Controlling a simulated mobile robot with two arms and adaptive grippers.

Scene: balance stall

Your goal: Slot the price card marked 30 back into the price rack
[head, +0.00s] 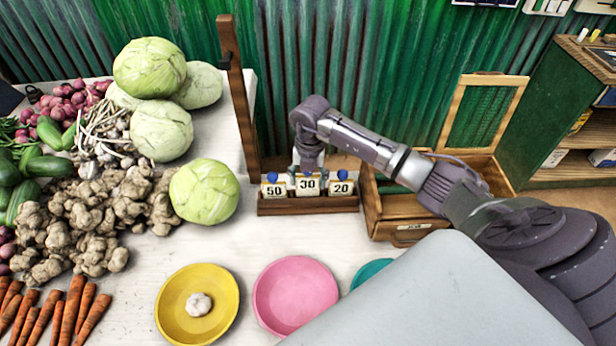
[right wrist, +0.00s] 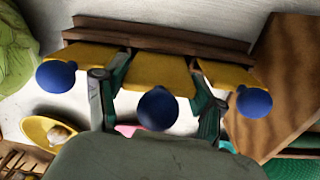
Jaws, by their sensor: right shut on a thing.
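The price card marked 30 (head: 308,186) stands upright at the wooden price rack (head: 310,205), between the card marked 50 (head: 273,190) and the card marked 20 (head: 341,188). It looks slightly higher than its neighbours; I cannot tell whether its lower edge is fully seated. My right gripper (head: 308,165) comes from above and is shut on card 30. In the right wrist view its fingers (right wrist: 155,100) lie either side of the middle yellow card (right wrist: 160,70) with its blue knob (right wrist: 157,108). The rack (right wrist: 160,38) lies beyond the cards. My left gripper is not in view.
A wooden post (head: 238,95) rises left of the rack. An open wooden box (head: 400,205) stands close on the right. A cabbage (head: 204,191) lies to the left. A yellow bowl (head: 172,312) holding garlic and a pink bowl (head: 294,296) stand in front.

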